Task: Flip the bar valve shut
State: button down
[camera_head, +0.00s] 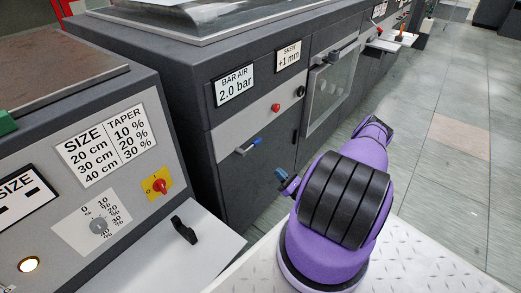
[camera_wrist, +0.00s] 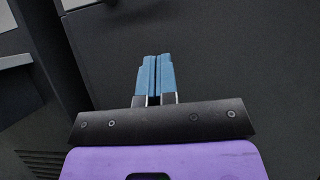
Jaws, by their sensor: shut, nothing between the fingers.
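In the wrist view my gripper (camera_wrist: 155,76) shows two blue fingers side by side, shut and empty, in front of a plain dark panel. The valve does not show in the wrist view.
A red button (camera_head: 276,107) and a black knob sit right of the label. A cabinet door with a window (camera_head: 329,90) is farther right. A console with a red switch (camera_head: 159,186) and a dial (camera_head: 98,226) stands at left. Open tiled floor (camera_head: 440,190) lies right.

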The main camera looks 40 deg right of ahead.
jog(key=shift+f, duration=0.2)
jog(key=s+r+x, duration=0.1)
jog(key=r+x, duration=0.1)
jog(key=x, duration=1)
jog(key=shift+r, duration=0.45)
